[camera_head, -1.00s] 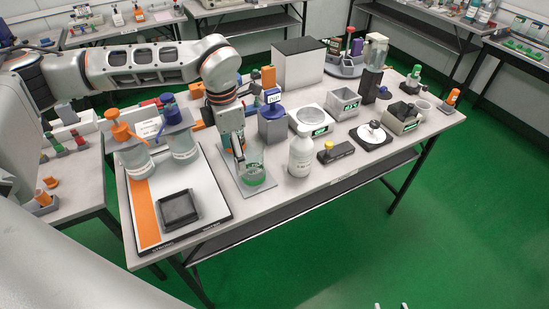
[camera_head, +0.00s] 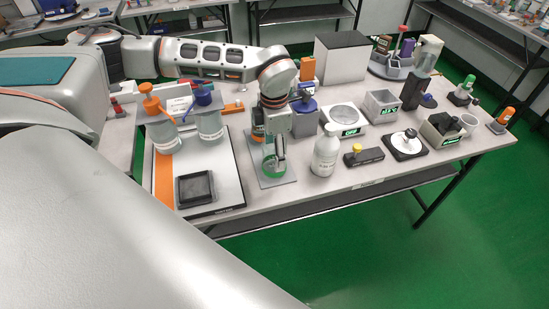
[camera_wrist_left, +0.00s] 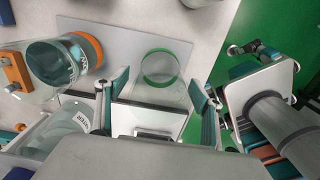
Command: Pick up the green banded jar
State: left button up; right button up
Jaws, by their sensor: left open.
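The green banded jar (camera_head: 271,171) is a clear glass jar with a green ring. It stands on a grey plate (camera_head: 290,181) near the front edge of the bench, partly hidden by my left gripper. In the left wrist view its green ring (camera_wrist_left: 146,70) shows between and just beyond the finger ends. My left gripper (camera_head: 277,160) points down over the jar; its two fingers (camera_wrist_left: 158,82) are spread, one on each side, with nothing gripped. I cannot tell whether a finger touches the glass.
A jar with an orange band (camera_wrist_left: 88,50) lies left of the fingers in the wrist view. A white bottle (camera_head: 326,153) stands right of the green banded jar. A white board with an orange strip (camera_head: 220,185) and a black tray (camera_head: 195,188) lies left.

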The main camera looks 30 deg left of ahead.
pick_arm(q)
jog(key=shift+f, duration=0.9)
jog(key=shift+c, duration=0.4)
jog(key=shift+r, duration=0.1)
jog(key=c, duration=1.3)
